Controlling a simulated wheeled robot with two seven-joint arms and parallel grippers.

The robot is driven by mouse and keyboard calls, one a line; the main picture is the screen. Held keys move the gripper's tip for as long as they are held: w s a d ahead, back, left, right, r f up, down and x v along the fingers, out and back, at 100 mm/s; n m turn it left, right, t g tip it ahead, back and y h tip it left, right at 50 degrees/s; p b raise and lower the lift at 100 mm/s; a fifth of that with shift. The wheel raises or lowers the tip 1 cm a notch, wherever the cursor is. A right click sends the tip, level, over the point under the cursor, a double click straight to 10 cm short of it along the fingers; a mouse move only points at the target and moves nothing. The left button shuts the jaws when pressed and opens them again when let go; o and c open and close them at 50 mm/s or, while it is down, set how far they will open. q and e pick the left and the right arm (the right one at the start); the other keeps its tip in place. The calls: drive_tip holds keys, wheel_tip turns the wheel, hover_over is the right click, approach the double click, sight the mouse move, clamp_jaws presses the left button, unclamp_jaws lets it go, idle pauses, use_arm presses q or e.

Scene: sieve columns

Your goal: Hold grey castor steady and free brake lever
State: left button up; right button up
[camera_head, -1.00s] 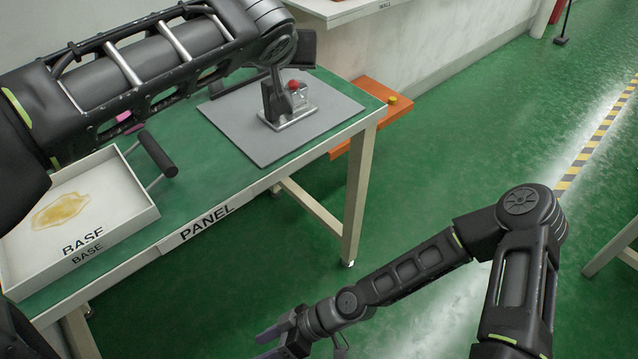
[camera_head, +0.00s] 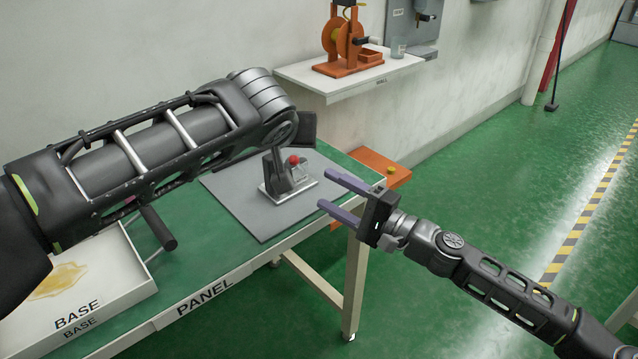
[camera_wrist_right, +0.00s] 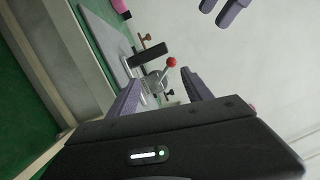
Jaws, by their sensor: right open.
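The grey castor (camera_head: 285,181) stands on a grey mat on the green table in the head view. A lever with a red ball (camera_head: 293,159) rises from it; the ball also shows in the right wrist view (camera_wrist_right: 171,62). My right gripper (camera_head: 324,190) is open and empty, right of the castor and apart from it. In the right wrist view the castor (camera_wrist_right: 154,82) appears beyond and between its purple fingers. My left arm crosses above the table and hides its gripper in the head view. The left gripper's two fingertips (camera_wrist_right: 219,12) show apart at the wrist view's top edge.
A white BASE tray (camera_head: 105,292) with a yellowish stain sits on the table's left. A wall shelf (camera_head: 345,82) carries an orange device. The floor at right is open.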

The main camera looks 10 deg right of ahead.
sight(304, 171)
drive_tip(key=w+d+r+m+t+h, duration=0.2)
drive_tip(key=w+d+h, duration=0.1)
drive_tip(key=d, duration=0.4)
drive_tip(key=w+d+r+m+t+h, duration=0.2)
drive_tip(key=w+d+r+t+h, duration=0.15)
drive_tip(key=d, duration=0.35)
drive_tip(key=w+a+f+n, duration=0.1)
drive_tip(key=a+n, duration=0.1)
drive_tip(key=a+f+n+g, duration=0.1)
drive_tip(key=a+f+n, duration=0.1)
drive_tip(key=a+n, duration=0.1)
drive_tip(key=w+a+f+n, duration=0.1)
drive_tip(key=a+n, duration=0.1)
drive_tip(key=shift+w+a+f+g, duration=0.2)
drive_tip(key=shift+w+f+g, duration=0.1)
drive_tip(key=shift+f+g, duration=0.1)
drive_tip(key=a+r+n, duration=0.3)
drive_tip(key=a+n, duration=0.1)
drive_tip(key=n, duration=0.6)
drive_tip(key=s+a+f+n+y, duration=0.1)
drive_tip(key=s+a+f+n+g, duration=0.1)
drive_tip(key=a+f, duration=0.1)
drive_tip(key=s+a+f+n+y, duration=0.1)
drive_tip(key=a+f+n, duration=0.1)
drive_tip(key=shift+s+g+y, duration=0.1)
drive_tip(key=shift+g+y, duration=0.25)
drive_tip(key=shift+x, duration=3.95)
